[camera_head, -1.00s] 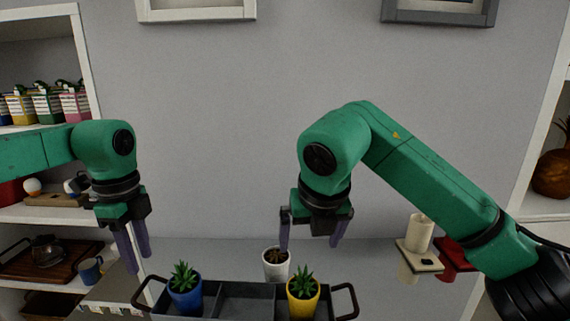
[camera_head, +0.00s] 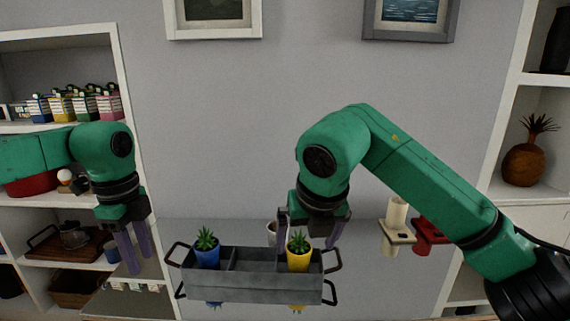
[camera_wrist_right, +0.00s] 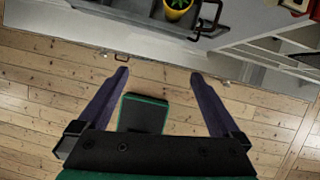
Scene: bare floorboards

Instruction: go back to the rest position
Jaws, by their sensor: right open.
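My left gripper (camera_head: 131,248) hangs fingers-down at the left in the head view, in front of the shelf. Its two purple fingers look a little apart, with nothing seen between them. My right gripper (camera_head: 308,236) hangs fingers-down near the middle, its fingers overlapping the view of the tray's right part. In the right wrist view (camera_wrist_right: 160,75) its purple fingers are wide apart with nothing between them. The grey tray (camera_head: 240,288) lies beyond the fingertips there, at the top.
The tray holds a blue pot (camera_head: 207,256) and a yellow pot (camera_head: 298,261) with succulents. A white pot (camera_head: 271,234) stands behind it. Shelves (camera_head: 121,150) stand left and right. Floorboards (camera_wrist_right: 40,75) show below.

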